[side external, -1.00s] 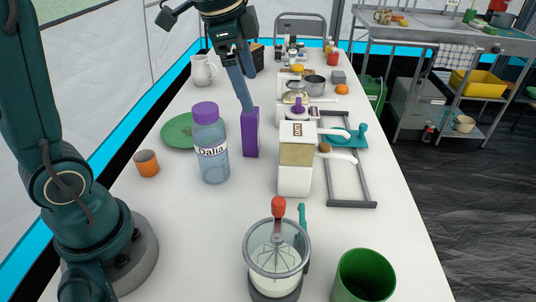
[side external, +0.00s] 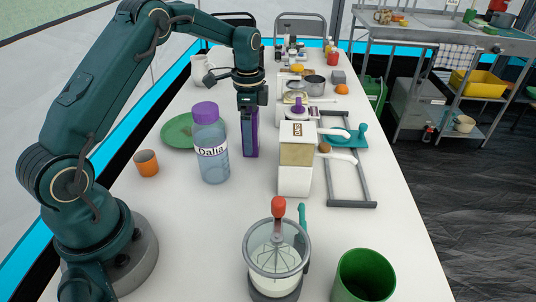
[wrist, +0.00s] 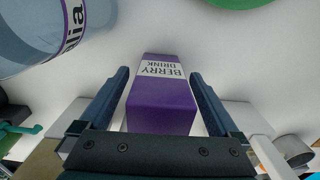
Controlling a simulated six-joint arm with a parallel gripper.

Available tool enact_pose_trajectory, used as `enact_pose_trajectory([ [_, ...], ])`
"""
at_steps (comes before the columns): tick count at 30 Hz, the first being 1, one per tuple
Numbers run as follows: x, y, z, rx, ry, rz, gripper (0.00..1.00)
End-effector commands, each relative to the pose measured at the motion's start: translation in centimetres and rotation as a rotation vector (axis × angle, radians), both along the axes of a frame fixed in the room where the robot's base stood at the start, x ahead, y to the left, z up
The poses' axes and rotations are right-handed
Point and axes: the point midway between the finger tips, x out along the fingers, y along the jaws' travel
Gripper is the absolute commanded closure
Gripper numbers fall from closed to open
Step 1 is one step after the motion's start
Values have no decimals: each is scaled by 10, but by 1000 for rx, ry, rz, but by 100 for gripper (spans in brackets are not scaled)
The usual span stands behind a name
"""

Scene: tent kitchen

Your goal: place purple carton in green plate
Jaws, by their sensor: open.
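The purple carton (side external: 255,140) stands upright on the white table, right of the bottle. In the wrist view the carton (wrist: 160,105) shows its "BERRY DRINK" label and lies between my two fingers. My gripper (wrist: 160,75) is open, pointing down around the carton, with a visible gap to each finger. In the side view my gripper (side external: 249,150) partly covers the carton. The green plate (side external: 176,131) lies flat to the left, behind the bottle, which hides its right part. Only the plate's edge (wrist: 240,3) shows in the wrist view.
A tall blue bottle (side external: 214,166) with a purple cap stands close left of the carton, near the plate. An orange cup (side external: 147,163) stands in front of the plate. A white-and-tan dispenser (side external: 295,175) and a grey rack (side external: 351,204) are to the right.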

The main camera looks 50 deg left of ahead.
Motion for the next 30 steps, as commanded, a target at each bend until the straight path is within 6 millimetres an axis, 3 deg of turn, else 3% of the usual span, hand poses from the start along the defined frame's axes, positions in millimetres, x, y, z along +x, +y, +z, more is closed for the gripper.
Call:
enact_pose_trajectory([
  [6, 0, 0, -18, 1, 1, 0, 3],
  [14, 0, 0, -19, 1, -1, 0, 3],
  [21, 0, 0, -18, 1, -1, 0, 94],
  [22, 0, 0, -18, 1, -1, 0, 100],
  [30, 0, 0, -17, 1, -3, 0, 100],
])
